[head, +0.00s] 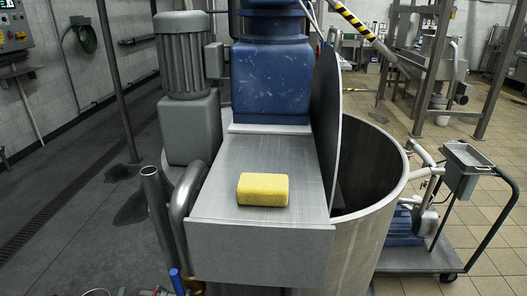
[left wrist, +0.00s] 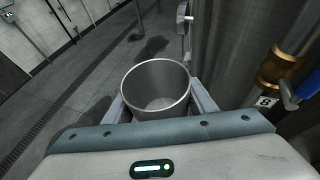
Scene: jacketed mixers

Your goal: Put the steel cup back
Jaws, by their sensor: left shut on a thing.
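The steel cup (left wrist: 157,78) is in the left wrist view, open end toward the camera, and it looks empty. My left gripper (left wrist: 157,95) is shut on it, with one finger on each side of its wall. The cup hangs over the dark grey floor, beside a large steel vessel wall (left wrist: 235,50). In the head view I cannot clearly make out the cup or my left gripper; only a thin pale arc shows at the bottom edge, left of the middle. My right gripper is in neither view.
A brass valve (left wrist: 278,68) with a blue handle and a tag marked 8 stands right of the cup. A yellow sponge (head: 262,189) lies on the steel shelf (head: 222,210) of the mixer. An open steel tank (head: 365,240) and a cart (head: 415,258) stand to the right.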

